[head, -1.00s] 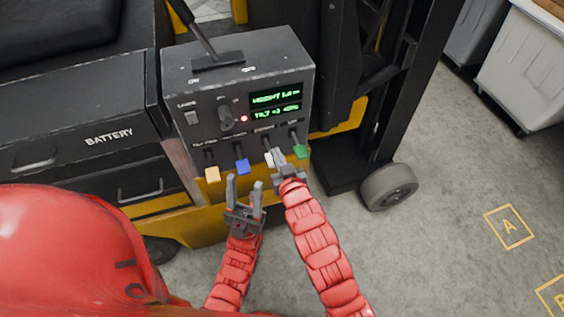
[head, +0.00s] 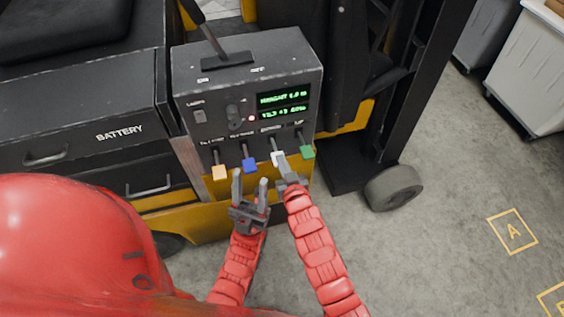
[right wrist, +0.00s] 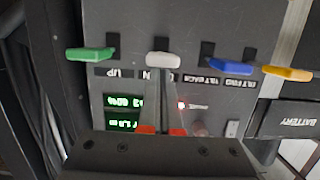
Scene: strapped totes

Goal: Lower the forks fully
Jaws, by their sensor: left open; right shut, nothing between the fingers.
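The forklift's dark control box (head: 235,105) has a row of levers along its lower front: yellow (head: 219,172), blue (head: 249,165), white (head: 278,158) and green (head: 307,152). Its green display (head: 283,104) seems to show a height near 1.0 m, blurred. My right gripper (head: 285,167) is shut and empty, its tips close to the white lever. The right wrist view shows the white lever (right wrist: 163,60) just beyond the fingertips; contact is unclear. My left gripper (head: 250,186) is open and empty, below the blue lever. The forks are not in view.
A dark battery compartment (head: 118,134) with drawers is left of the box. The mast (head: 430,70) and a grey wheel (head: 393,188) are to the right. Pale bins (head: 535,75) stand at the upper right. Open floor with a yellow marked square (head: 513,232) lies at right.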

